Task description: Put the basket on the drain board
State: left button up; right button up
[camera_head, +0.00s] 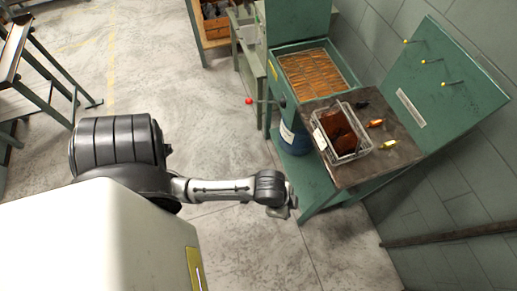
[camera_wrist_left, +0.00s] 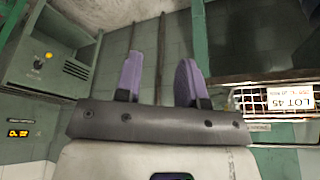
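The basket (camera_head: 349,151) is a grey wire box with brown contents. It sits upright on a dark brown top (camera_head: 395,160) of the green bench. This top may be the drain board; a slatted orange surface (camera_head: 312,75) lies in the green tank beside it, and I cannot tell for sure which is meant. My left gripper (camera_head: 292,209) is apart from the basket, below and left of it in the head view. In the left wrist view its two purple fingers (camera_wrist_left: 160,65) are apart with nothing between them. A wire edge with a LOT 45 tag (camera_wrist_left: 290,99) shows at right there. My right gripper is out of view.
Orange and yellow small items (camera_head: 388,144) and a black one lie beside the basket. A sloping green panel (camera_head: 440,90) with yellow-tipped pegs stands behind. A red-knobbed lever (camera_head: 250,101) sticks out left of the tank. A blue drum (camera_head: 295,135) stands under the bench.

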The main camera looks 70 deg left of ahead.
pick_arm(q)
jog(key=s+a+n+y, duration=0.1)
jog(key=s+a+n, duration=0.3)
jog(key=s, duration=0.3)
jog(key=shift+s+r+y, duration=0.2)
jog(key=shift+r+y, duration=0.2)
jog(key=shift+r, duration=0.05)
jog(key=shift+a, duration=0.15)
